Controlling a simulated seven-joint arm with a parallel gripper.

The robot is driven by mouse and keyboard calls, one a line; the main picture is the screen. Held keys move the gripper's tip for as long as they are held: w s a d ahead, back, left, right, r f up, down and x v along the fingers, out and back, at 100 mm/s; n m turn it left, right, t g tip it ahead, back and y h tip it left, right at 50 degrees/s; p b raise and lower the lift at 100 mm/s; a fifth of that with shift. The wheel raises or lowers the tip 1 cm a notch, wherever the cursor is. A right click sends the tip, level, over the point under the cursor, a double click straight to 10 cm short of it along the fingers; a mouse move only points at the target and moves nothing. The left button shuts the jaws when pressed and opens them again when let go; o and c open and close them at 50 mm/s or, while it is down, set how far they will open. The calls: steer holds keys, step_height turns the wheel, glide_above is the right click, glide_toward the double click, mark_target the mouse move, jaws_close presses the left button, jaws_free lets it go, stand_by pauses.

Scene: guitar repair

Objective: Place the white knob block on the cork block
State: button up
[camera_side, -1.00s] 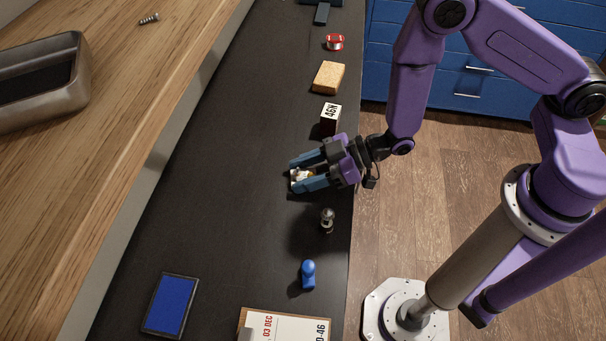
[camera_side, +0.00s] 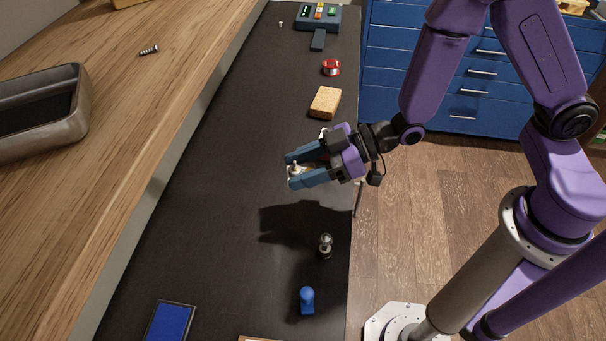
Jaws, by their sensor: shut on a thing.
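My gripper (camera_side: 298,170) is shut on the white knob block (camera_side: 296,172), of which only a small pale part shows between the blue fingers. My gripper and the block are above the dark bench, with a shadow on the bench below and to the left. The cork block (camera_side: 325,102), tan and rectangular, lies on the bench farther back, apart from my gripper. Its top is bare.
The block marked 46N is mostly hidden behind my gripper. A red and white spool (camera_side: 331,68) lies beyond the cork block. A dark metal knobbed piece (camera_side: 325,245) and a blue object (camera_side: 307,300) stand nearer. A wooden shelf (camera_side: 130,120) runs along the left.

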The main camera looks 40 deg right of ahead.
steer(key=shift+w+d+r, duration=0.2)
steer(key=shift+d+r, duration=0.05)
steer(key=shift+r, duration=0.1)
steer(key=w+d+r+m+t+h, duration=0.2)
steer(key=w+d, duration=0.1)
steer(key=d, duration=0.5)
steer(key=w+d+r+m+t+h, duration=0.2)
steer(key=w+d+m, duration=0.1)
steer(key=d, duration=0.6)
steer(key=w+d+r+m+t+h, duration=0.2)
steer(key=d, duration=0.6)
glide_above(327, 98)
steer(key=f, duration=0.9)
steer(key=shift+s, duration=0.35)
steer(key=shift+w+f, duration=0.35)
steer(key=shift+f, duration=1.55)
steer(key=shift+f, duration=0.1)
